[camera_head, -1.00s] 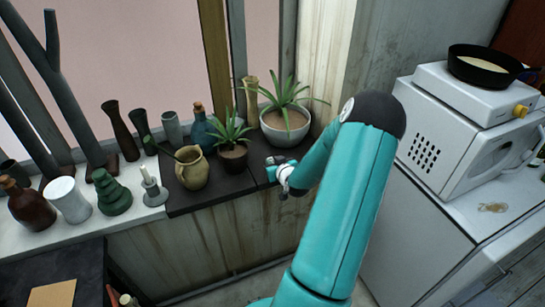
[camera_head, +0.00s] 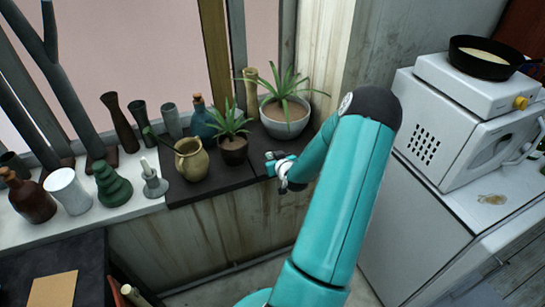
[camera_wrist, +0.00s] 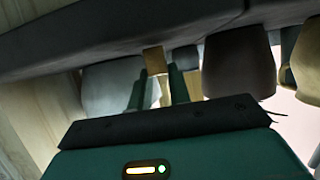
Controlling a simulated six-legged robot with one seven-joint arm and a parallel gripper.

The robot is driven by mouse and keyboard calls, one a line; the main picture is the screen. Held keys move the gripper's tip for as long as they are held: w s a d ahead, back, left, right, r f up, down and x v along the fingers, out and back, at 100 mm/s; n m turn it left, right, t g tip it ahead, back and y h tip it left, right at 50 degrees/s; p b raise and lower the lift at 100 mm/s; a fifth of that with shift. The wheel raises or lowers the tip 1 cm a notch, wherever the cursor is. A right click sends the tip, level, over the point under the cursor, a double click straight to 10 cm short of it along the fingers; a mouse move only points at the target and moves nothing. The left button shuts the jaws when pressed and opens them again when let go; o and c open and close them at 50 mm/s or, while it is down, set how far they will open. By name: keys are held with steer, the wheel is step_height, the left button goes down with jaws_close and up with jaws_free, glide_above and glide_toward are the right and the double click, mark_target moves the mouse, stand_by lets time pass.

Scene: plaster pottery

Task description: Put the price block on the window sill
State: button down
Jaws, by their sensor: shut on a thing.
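My gripper (camera_head: 272,160) is at the front edge of the dark right section of the window sill (camera_head: 205,187), in front of the plants. In the wrist view its two green fingers (camera_wrist: 158,88) are shut on a small tan block (camera_wrist: 155,61), which I take for the price block. The wrist view is upside down, with the sill (camera_wrist: 120,35) across the top. The block overlaps the sill's surface there; I cannot tell whether it touches it. In the head view the block is too small to make out.
A plant in a white pot (camera_head: 285,127) and one in a brown pot (camera_head: 234,150) stand behind my gripper. A tan jug (camera_head: 191,163) is to the left. Several vases and bottles line the white sill. A white microwave (camera_head: 470,135) stands right.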

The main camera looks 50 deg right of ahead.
steer(key=shift+f, duration=0.25)
steer(key=c, duration=1.2)
jaws_free()
steer(key=shift+c, duration=0.2)
